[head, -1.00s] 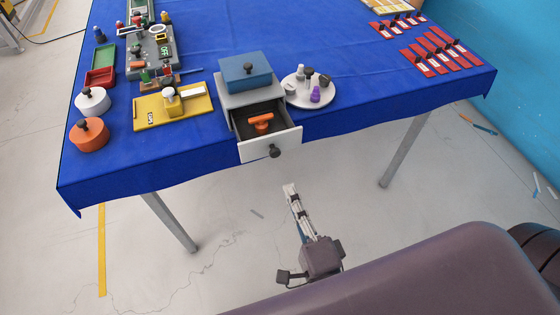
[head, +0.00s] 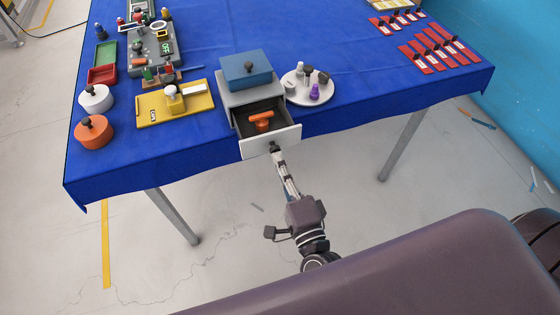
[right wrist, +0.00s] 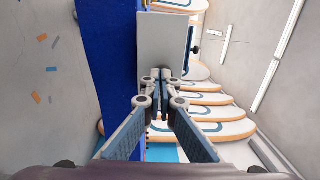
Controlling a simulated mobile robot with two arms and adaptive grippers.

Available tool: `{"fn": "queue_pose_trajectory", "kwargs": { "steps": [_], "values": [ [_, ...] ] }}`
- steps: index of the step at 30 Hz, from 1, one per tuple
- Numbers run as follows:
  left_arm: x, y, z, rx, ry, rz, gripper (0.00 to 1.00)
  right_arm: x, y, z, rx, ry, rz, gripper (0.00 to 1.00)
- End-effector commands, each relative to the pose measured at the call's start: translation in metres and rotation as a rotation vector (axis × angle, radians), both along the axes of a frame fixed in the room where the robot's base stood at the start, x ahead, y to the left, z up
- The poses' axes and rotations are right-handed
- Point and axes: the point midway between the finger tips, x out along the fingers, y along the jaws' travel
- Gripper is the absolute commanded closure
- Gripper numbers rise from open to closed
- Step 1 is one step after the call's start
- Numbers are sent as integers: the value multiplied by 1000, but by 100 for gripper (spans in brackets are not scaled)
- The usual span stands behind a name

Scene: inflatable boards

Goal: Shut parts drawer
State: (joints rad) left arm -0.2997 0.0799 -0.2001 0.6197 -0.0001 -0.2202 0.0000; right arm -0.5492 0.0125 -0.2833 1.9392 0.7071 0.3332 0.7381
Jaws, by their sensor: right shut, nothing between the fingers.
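The parts drawer (head: 258,148) is open, pulled out of the grey cabinet (head: 252,93) toward me. It has a white front with a dark round knob (head: 274,147). An orange part (head: 262,121) lies inside it. My right gripper (head: 279,157) is shut and empty, its fingertips just below the knob in the head view. I cannot tell whether they touch it. My left gripper is out of view.
A blue box (head: 246,69) sits on the cabinet. A yellow tray (head: 147,112) stands left of it and a round white plate (head: 303,98) right of it, on the blue-clothed table (head: 340,60).

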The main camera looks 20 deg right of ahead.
Motion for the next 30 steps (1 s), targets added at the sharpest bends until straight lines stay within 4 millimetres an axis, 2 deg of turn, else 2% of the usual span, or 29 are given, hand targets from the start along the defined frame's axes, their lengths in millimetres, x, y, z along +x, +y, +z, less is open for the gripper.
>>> {"fn": "queue_pose_trajectory", "kwargs": {
  "steps": [5, 12, 15, 21, 30],
  "values": [
    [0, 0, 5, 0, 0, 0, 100, 28, 1, 3, 0, -4, -1, 100],
    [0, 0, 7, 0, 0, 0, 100, 83, 3, 2, 1, -4, -1, 100],
    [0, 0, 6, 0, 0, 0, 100, 100, 4, 1, 1, -3, -1, 100],
    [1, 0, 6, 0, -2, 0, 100, 114, 4, 0, 1, 0, 0, 100],
    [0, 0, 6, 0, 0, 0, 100, 115, 4, 2, 1, -5, -1, 100]
  ]
}}
